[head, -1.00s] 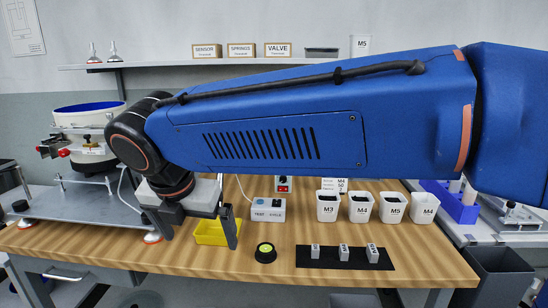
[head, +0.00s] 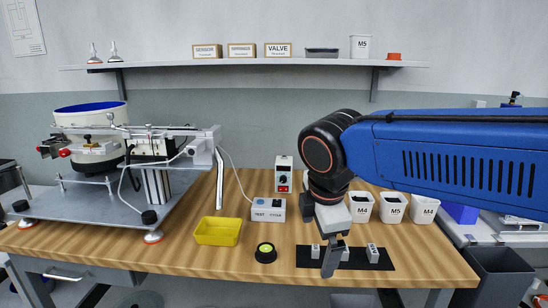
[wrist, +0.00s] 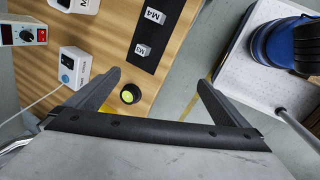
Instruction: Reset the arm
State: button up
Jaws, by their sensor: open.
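My gripper (head: 331,258) points down over the front right part of the wooden workbench (head: 185,272), in front of the black mat (head: 303,256) and its small labelled blocks. Its fingers hide part of the mat. My blue arm reaches in from the right side of the head view, across the area above the bins.
A yellow tray (head: 218,232), a round black-and-green button (head: 265,253) and a test box (head: 268,210) lie left of my gripper. White screw bins (head: 394,207) stand behind right. A bowl feeder (head: 90,116) stands at left. A shelf (head: 230,64) runs above.

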jog(key=s+d+f+m, duration=0.5)
jog(key=s+d+m, duration=0.1)
jog(key=d+m, duration=0.4)
jog(key=s+d+f+m+t, duration=0.1)
jog(key=s+d+f+m, duration=0.5)
jog(key=d+m, duration=0.3)
jog(key=shift+d+m, duration=0.35)
jog(key=shift+m, duration=0.15)
dwell(0.4)
